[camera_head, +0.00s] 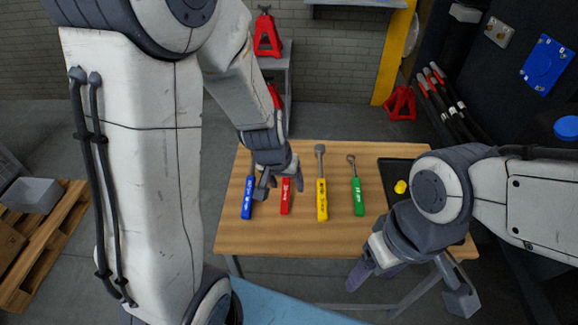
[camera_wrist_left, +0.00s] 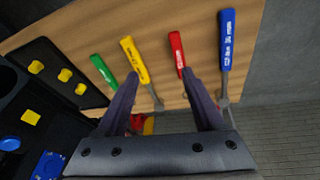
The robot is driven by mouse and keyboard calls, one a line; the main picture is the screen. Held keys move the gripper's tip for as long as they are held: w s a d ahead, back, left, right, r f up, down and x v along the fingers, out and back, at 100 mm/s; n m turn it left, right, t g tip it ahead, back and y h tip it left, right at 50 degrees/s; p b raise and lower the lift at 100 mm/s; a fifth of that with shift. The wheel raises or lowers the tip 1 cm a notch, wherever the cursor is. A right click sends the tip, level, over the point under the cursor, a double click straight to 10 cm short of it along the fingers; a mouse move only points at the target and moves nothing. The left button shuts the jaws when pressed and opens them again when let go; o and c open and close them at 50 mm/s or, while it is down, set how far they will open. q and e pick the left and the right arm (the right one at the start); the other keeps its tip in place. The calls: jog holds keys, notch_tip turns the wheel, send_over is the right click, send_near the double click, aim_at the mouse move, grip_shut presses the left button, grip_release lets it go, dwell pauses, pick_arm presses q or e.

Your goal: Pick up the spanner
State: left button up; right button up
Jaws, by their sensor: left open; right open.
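Tools with coloured handles lie side by side on the wooden table (camera_head: 330,238): blue (camera_head: 247,198), red (camera_head: 285,196), yellow (camera_head: 322,200) and green (camera_head: 358,197). The green one ends in a ring-shaped head, the yellow one in a thick round head. I cannot tell for certain which is the spanner. My left gripper (camera_head: 280,190) is open above the blue and red tools and hides their heads. In the left wrist view, the red handle (camera_wrist_left: 177,50) shows beside one finger and the yellow handle (camera_wrist_left: 134,60) beside the other. My right gripper (camera_head: 408,285) is open and empty near the table's front right corner.
A black tray (camera_head: 393,168) with a yellow piece (camera_head: 400,187) lies at the table's right. Red jack stands (camera_head: 267,38) are behind the table. A wooden pallet (camera_head: 40,245) with boxes is at the left. The table's front strip is clear.

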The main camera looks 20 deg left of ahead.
pick_arm(q)
jog(key=w+a+f+n+y, duration=0.2)
jog(key=w+a+f, duration=0.1)
jog(key=w+f, duration=0.35)
jog(key=b, duration=0.3)
send_over(285, 191)
jog(key=s, duration=0.3)
jog(key=shift+t, duration=0.3)
jog(key=f, duration=0.5)
jog(key=shift+w+d+f, duration=0.15)
jog(key=shift+w+d, duration=0.05)
jog(key=shift+w+d+b+x, duration=0.15)
jog(key=shift+b+x, duration=0.45)
jog(key=shift+x, duration=0.8)
jog(key=shift+w+d+b+x, duration=0.1)
jog(key=shift+b+x, duration=0.5)
jog(key=shift+x, duration=0.75)
jog(key=shift+f, duration=0.1)
jog(key=shift+c, duration=0.3)
grip_shut()
